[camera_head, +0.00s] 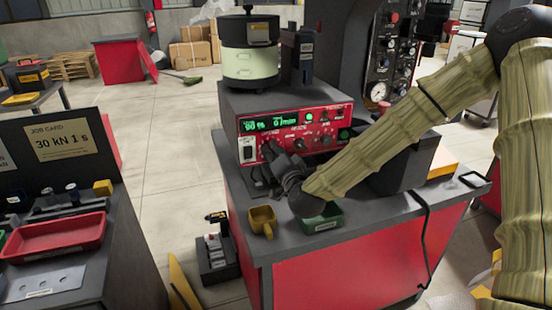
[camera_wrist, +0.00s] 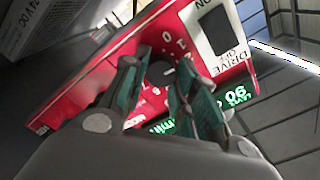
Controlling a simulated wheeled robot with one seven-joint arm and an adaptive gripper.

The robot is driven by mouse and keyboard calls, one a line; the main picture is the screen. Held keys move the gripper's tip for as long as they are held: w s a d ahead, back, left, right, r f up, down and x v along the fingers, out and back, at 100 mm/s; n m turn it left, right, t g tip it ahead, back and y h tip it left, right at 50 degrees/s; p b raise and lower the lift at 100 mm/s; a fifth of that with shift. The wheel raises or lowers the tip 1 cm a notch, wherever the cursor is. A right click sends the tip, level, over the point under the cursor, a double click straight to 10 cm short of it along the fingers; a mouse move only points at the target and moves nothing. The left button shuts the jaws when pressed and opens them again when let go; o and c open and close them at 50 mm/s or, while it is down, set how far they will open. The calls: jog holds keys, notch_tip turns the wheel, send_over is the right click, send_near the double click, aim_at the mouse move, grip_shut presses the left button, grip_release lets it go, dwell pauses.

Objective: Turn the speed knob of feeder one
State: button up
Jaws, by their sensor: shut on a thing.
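The feeder's red control panel (camera_head: 318,133) has a green lit display, a white switch and several dark knobs. It also shows, tilted, in the wrist view (camera_wrist: 88,82). My gripper (camera_head: 269,150) is at the panel's lower left, beside the switch. In the wrist view my gripper (camera_wrist: 163,82) has its two teal fingers on either side of a dark knob (camera_wrist: 161,72) and is shut on it. Numbers are printed around this knob; no name for it is readable. The fingers hide part of the knob and of the dial.
The feeder bowl (camera_head: 249,62) stands on top of the unit. A yellow mug (camera_head: 262,219) and a green bin (camera_head: 322,222) stand on the bench below my wrist. A dark cable (camera_head: 425,215) hangs over the bench's right side. Another bench at left holds a red tray (camera_head: 52,238).

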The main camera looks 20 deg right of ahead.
jog(key=shift+d+f+m+b, duration=0.1)
jog(key=shift+m+b, duration=1.05)
jog(key=shift+m, duration=0.7)
jog(key=shift+f+m+b, duration=0.1)
jog(key=shift+m+b, duration=1.05)
jog(key=shift+m, duration=0.7)
jog(key=o, duration=1)
jog(key=s, duration=1.2)
jog(key=shift+d, duration=0.2)
